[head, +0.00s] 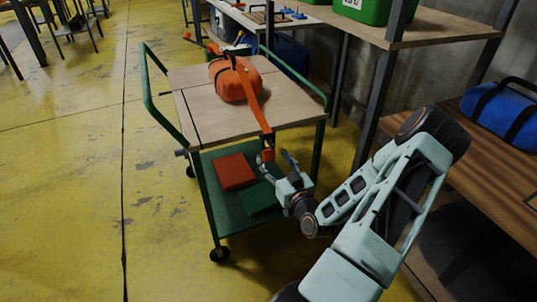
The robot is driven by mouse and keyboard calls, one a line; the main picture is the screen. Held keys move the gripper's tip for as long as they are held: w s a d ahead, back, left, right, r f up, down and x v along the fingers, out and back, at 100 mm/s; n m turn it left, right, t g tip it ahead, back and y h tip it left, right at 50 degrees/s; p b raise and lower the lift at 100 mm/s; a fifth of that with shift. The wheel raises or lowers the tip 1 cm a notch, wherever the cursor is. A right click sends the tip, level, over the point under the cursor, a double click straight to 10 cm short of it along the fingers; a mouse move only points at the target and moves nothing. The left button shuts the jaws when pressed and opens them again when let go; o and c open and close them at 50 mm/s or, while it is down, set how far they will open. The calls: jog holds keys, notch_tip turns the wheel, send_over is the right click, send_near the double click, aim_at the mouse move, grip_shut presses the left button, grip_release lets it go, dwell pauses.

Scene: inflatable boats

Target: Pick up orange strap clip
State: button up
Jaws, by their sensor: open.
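An orange strap (252,98) runs over an orange rounded bag (232,80) on the wooden top of a green cart (197,109). The strap hangs down over the cart's front edge, and the orange strap clip (267,154) is at its lower end. My gripper (275,162) is open beside the clip, just below the cart top. The fingers are spread, one to the left and one to the right. The clip appears close to or between the fingertips, but I cannot tell whether they touch.
A red flat box (234,171) and a green flat item (258,199) lie on the cart's lower shelf. Shelving with a green crate (372,10) stands at the back right. A blue bag (500,110) lies on a wooden bench at right. The yellow floor (75,180) at left is clear.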

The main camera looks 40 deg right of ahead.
aim_at(268, 147)
jog(key=b+x, duration=0.1)
jog(key=x, duration=0.4)
jog(key=shift+r, duration=0.15)
jog(key=c, duration=1.4)
jog(key=shift+o, duration=0.2)
jog(key=shift+r, duration=0.1)
jog(key=shift+r+p, duration=0.4)
jog(key=p+v, duration=0.2)
jog(key=v, duration=1.6)
jog(key=w+a+r+n+y, duration=0.1)
jog(key=w+a+r+y, duration=0.15)
jog(key=w+a, duration=1)
jog(key=w+a+r+n+y, duration=0.1)
jog(key=w+a, duration=0.2)
jog(key=a, duration=0.5)
jog(key=w+a+r+n+y, duration=0.1)
jog(key=w+a, duration=0.1)
jog(key=a, duration=0.5)
jog(key=s+r+n+y+p, duration=0.1)
jog(key=r+n+y+p, duration=0.1)
jog(key=r+p, duration=0.8)
jog(key=s+r+n+g+y+p, duration=0.1)
jog(key=s+r+y+p, duration=0.1)
jog(key=r+p, duration=0.9)
jog(key=s+r+n+y+p, duration=0.1)
jog(key=r+y+p, duration=0.3)
jog(key=r+p, duration=0.7)
jog(key=shift+a+r+n+g+y, duration=0.2)
jog(key=shift+a+n+g+y, duration=0.15)
jog(key=shift+n, duration=0.45)
